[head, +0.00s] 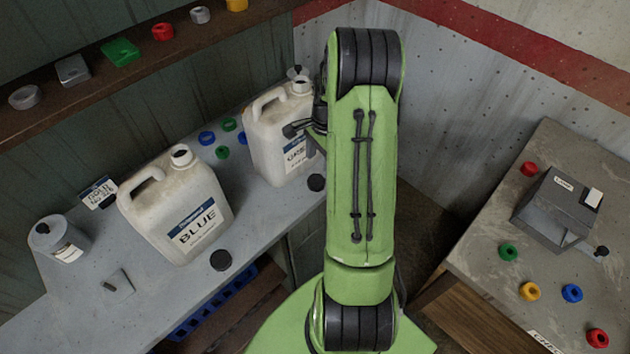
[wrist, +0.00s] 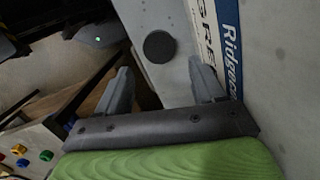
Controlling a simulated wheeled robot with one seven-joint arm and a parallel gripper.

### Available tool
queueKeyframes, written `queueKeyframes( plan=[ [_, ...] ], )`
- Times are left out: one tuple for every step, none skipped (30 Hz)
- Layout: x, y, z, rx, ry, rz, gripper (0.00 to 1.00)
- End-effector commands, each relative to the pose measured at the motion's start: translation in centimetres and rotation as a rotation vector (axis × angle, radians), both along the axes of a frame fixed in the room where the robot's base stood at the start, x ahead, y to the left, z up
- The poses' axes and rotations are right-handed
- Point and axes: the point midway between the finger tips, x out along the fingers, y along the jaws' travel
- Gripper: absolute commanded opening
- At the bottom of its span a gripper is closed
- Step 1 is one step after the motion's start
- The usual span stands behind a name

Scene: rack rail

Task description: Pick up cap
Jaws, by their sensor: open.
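A black round cap (head: 316,182) lies on the grey bench in front of the right-hand white jug (head: 268,140). A dark round cap (wrist: 160,46) also shows in the wrist view, flat on the grey surface, beyond and between my fingertips. My gripper (wrist: 161,75) is open with nothing between its fingers, and the right finger is close to the jug's label. In the head view my arm hides most of the gripper. A second black cap (head: 220,260) lies on the bench in front of the jug marked BLUE (head: 178,205).
Several blue and green rings (head: 207,138) lie behind the jugs. A grey canister (head: 58,240) stands at the left. A shelf (head: 130,78) above holds coloured parts. A separate table (head: 480,240) at the right bears a grey box (head: 556,212) and several coloured rings.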

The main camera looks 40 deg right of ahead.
Motion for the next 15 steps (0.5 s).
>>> queueKeyframes(
  plan=[
    [0.0, 0.2, -1.0, 0.002, 0.002, 0.001, 0.68],
    [0.0, 0.2, -1.3, 0.001, 0.001, 0.001, 0.68],
    [0.0, 0.2, -1.7, 0.001, 0.001, 0.001, 0.68],
    [0.0, 0.3, -2.0, 0.001, 0.001, 0.001, 0.68],
    [0.0, 0.3, -2.4, 0.001, 0.001, 0.001, 0.68],
    [0.0, 0.4, -3.1, 0.002, 0.001, 0.001, 0.68],
    [0.0, 0.5, -3.7, 0.002, 0.002, 0.001, 0.68],
    [0.0, 0.6, -4.3, 0.002, 0.002, 0.001, 0.68],
    [0.0, 0.7, -5.1, 0.002, 0.003, 0.000, 0.68],
    [0.0, 0.7, -5.7, 0.003, 0.004, 0.000, 0.68],
    [0.0, 0.8, -6.1, 0.002, 0.003, 0.000, 0.68],
    [0.1, 0.8, -6.6, 0.001, 0.002, 0.000, 0.68],
    [0.1, 0.8, -6.8, 0.001, 0.002, 0.000, 0.68],
    [0.1, 0.9, -7.0, 0.000, 0.001, 0.000, 0.68],
    [0.1, 0.9, -7.1, 0.000, 0.000, 0.001, 0.68]
  ],
)
